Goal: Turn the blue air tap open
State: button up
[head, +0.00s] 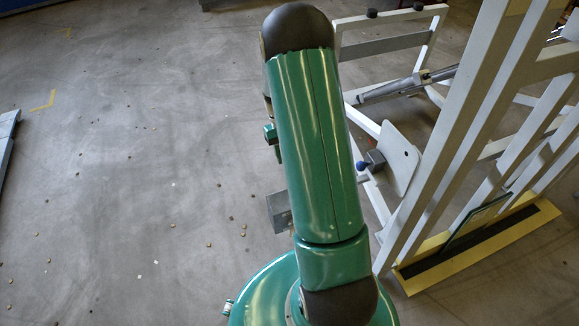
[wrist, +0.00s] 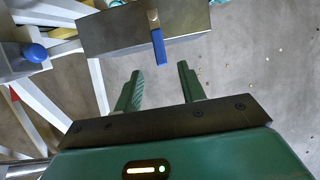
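The blue air tap (wrist: 158,47) shows in the wrist view as a flat blue lever on a brass stem, at the edge of a grey metal box (wrist: 110,32). My gripper (wrist: 160,69) is open and empty. Its two green fingers point toward the tap, whose lever end lies just beyond the fingertips and between their lines; I see no contact. In the head view part of a grey box (head: 279,211) shows beside my green arm. The tap and my gripper are hidden there.
A round blue knob (wrist: 35,53) sits left of the box in the wrist view; a blue knob (head: 362,168) on a plate also shows in the head view. The white frame (head: 463,130) stands at right. Floor at left is mostly clear, with small scattered bits.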

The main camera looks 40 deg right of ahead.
jog(key=shift+v, duration=2.8)
jog(key=s+a+r+n+t+h, duration=0.1)
jog(key=s+a+r+t, duration=0.1)
jog(key=a+r, duration=0.6)
jog(key=s+a+r+t, duration=0.1)
jog(key=a+r+t, duration=0.15)
jog(key=r, duration=0.85)
jog(key=s+a+r+n+t, duration=0.1)
jog(key=s+a+r+t, duration=0.1)
jog(key=s+a+r, duration=0.2)
jog(key=s+a+r+n+t, duration=0.1)
jog(key=s+a+r+t, duration=0.2)
jog(key=s, duration=0.7)
jog(key=a+r, duration=0.2)
jog(key=a, duration=0.2)
jog(key=shift+s, duration=0.15)
